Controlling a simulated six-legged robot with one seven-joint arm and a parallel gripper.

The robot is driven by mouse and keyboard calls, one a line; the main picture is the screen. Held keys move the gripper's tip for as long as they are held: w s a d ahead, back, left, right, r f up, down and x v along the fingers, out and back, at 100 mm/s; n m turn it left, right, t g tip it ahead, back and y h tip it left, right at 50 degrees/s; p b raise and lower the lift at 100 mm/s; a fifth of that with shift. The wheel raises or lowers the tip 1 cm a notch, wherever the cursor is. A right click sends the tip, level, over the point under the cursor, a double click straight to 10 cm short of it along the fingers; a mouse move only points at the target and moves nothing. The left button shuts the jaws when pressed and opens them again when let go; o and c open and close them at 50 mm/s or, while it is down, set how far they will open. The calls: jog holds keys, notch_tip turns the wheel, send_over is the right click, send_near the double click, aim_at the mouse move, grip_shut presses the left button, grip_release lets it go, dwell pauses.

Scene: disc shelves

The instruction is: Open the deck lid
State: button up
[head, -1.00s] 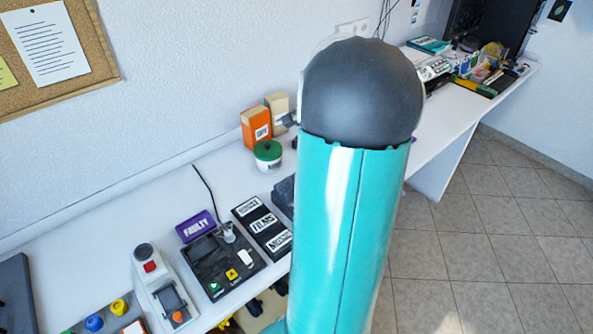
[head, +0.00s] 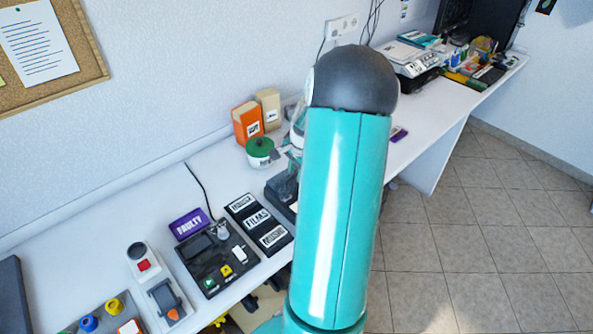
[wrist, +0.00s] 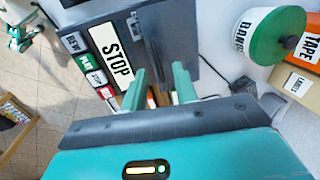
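The grey deck (wrist: 190,30) shows in the wrist view, with a large white STOP label (wrist: 115,55) and smaller REW and PLAY labels at its left. I cannot tell where its lid begins; a small dark fitting sits on its face. In the head view the deck (head: 279,188) is partly hidden behind my arm.
A green-lidded bandage tub (head: 260,152) and an orange tape box (head: 247,122) stand behind the deck. A black labelled rack (head: 258,223), a purple FAULTY sign (head: 189,224) and a control panel (head: 217,260) lie to its left. Floor is open at right.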

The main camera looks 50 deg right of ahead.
jog(key=shift+c, duration=0.2)
grip_shut()
jog(key=shift+w+r, duration=0.1)
